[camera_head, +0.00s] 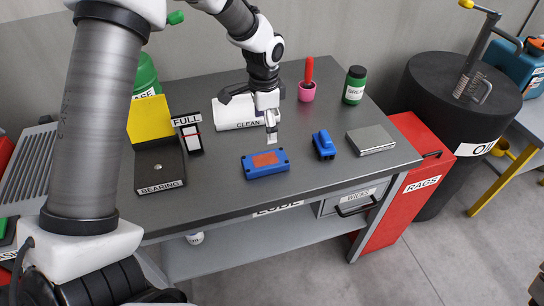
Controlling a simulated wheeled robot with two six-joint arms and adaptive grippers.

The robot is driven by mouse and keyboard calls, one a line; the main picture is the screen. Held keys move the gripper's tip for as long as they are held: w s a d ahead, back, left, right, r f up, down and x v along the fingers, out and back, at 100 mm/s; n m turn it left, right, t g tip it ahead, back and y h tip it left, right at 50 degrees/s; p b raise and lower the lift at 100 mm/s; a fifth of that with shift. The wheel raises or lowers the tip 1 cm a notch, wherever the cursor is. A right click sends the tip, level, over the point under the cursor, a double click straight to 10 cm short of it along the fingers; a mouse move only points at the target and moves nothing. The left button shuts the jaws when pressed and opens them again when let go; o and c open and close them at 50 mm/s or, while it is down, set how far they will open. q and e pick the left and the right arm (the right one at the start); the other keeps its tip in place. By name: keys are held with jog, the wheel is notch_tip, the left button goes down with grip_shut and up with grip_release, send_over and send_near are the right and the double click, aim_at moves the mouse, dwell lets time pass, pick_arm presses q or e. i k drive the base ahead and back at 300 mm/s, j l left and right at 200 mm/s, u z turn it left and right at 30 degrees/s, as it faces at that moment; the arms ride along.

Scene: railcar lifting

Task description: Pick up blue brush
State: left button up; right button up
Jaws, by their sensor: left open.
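The blue brush (324,145) appears to be the small blue piece with a raised block on top, lying on the dark bench top right of centre. My left gripper (266,118) is open, pointing down over the bench in front of the white CLEAN box (240,113). It is up and left of the brush, apart from it and holding nothing that I can see. Its fingers partly cover the CLEAN box. My right gripper is not in view.
A blue case with an orange-brown panel (266,163) lies left of the brush, and a silver box (371,139) lies right of it. A pink cup (307,92) and a green bottle (354,86) stand behind. The black BEARING box (160,166) is at left. The front right bench top is clear.

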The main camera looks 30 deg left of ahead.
aim_at(324, 145)
jog(key=i+l+u, duration=0.25)
jog(key=l, duration=0.35)
jog(key=i+l+u, duration=0.1)
jog(key=i+l, duration=0.15)
jog(key=i+l+u, duration=0.15)
jog(key=l, duration=0.2)
jog(key=i+l+u, duration=0.1)
jog(key=l, duration=0.25)
